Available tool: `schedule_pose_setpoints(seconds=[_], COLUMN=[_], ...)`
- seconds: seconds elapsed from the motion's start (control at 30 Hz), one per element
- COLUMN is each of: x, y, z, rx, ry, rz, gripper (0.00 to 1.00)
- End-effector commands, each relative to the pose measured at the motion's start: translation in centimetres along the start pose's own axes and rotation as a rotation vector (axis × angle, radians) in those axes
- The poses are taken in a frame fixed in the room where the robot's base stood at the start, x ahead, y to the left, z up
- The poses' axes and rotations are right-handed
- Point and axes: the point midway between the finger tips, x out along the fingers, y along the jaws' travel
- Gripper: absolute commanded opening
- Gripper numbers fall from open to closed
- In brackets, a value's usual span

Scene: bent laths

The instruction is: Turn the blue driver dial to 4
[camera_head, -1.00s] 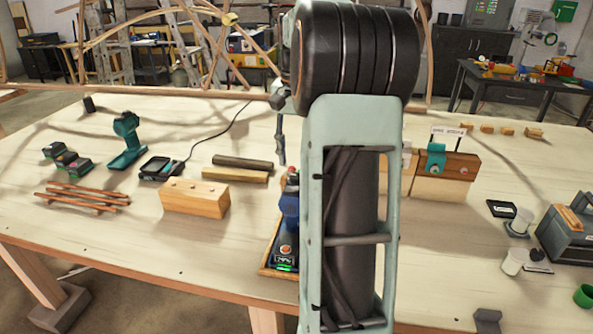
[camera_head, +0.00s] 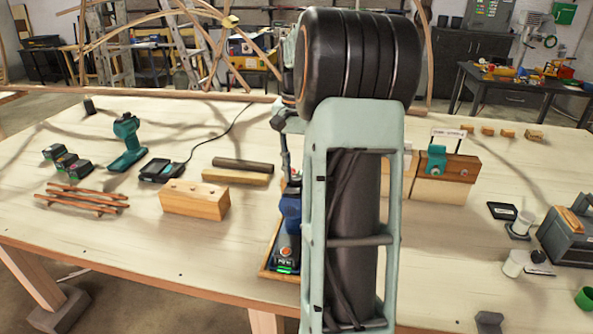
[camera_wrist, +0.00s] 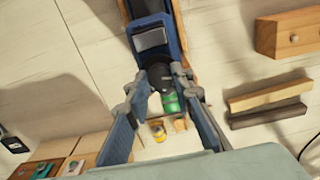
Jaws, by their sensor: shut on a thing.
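The blue driver (camera_head: 290,208) stands in a shallow wooden tray (camera_head: 267,262) near the table's front edge, partly hidden behind my arm. A small green light shows on its dark base. I cannot read the dial's number. A green part (camera_wrist: 170,103) shows between the fingers.
Left of the tray are a drilled wooden block (camera_head: 195,199), two bars (camera_head: 238,171), a charger (camera_head: 160,170), a teal driver (camera_head: 127,143), batteries and thin laths (camera_head: 82,199). A clamped block, cups and a grey toolbox (camera_head: 566,238) are on the right. The front left table area is clear.

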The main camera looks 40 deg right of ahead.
Motion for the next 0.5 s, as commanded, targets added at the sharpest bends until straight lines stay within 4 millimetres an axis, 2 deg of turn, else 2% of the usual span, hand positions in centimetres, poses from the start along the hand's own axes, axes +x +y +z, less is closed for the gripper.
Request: schedule_pose_setpoints(seconds=[0.27,0.5], x=[-0.07,-0.18], y=[0.02,-0.01], z=[0.00,-0.02], rx=[0.024,0.138], ry=[0.000,0.001], rz=[0.000,0.001], gripper=[0.00,0.00])
